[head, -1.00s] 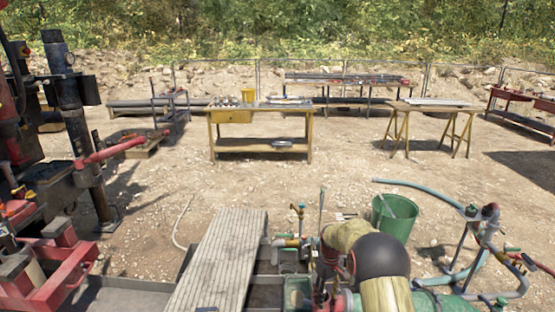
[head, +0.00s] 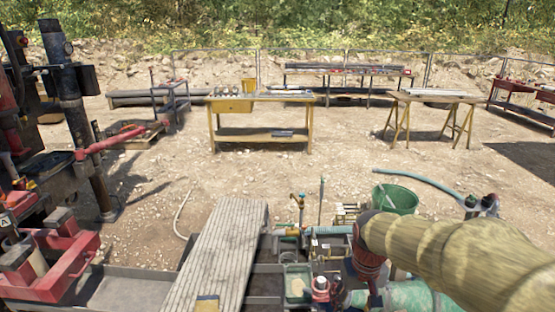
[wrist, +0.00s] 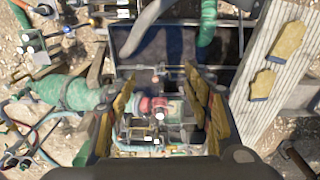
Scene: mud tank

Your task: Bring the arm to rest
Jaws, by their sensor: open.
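My gripper (wrist: 160,82) is open and empty in the wrist view, its two yellowish fingers spread apart on either side. It points down over the pump fittings and pipework, with a red fitting (wrist: 155,106) showing between the fingers. How far above them it is, I cannot tell. In the head view my sleeved arm (head: 460,257) reaches in from the lower right; the fingers themselves cannot be made out there.
A ribbed plank (head: 222,255) spans the tank; two gloves lie on it in the wrist view (wrist: 287,45). A green bucket (head: 398,199) and green pump (wrist: 75,95) stand near the arm. A yellow workbench (head: 262,99) stands beyond open gravel. Red machinery (head: 55,262) is at left.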

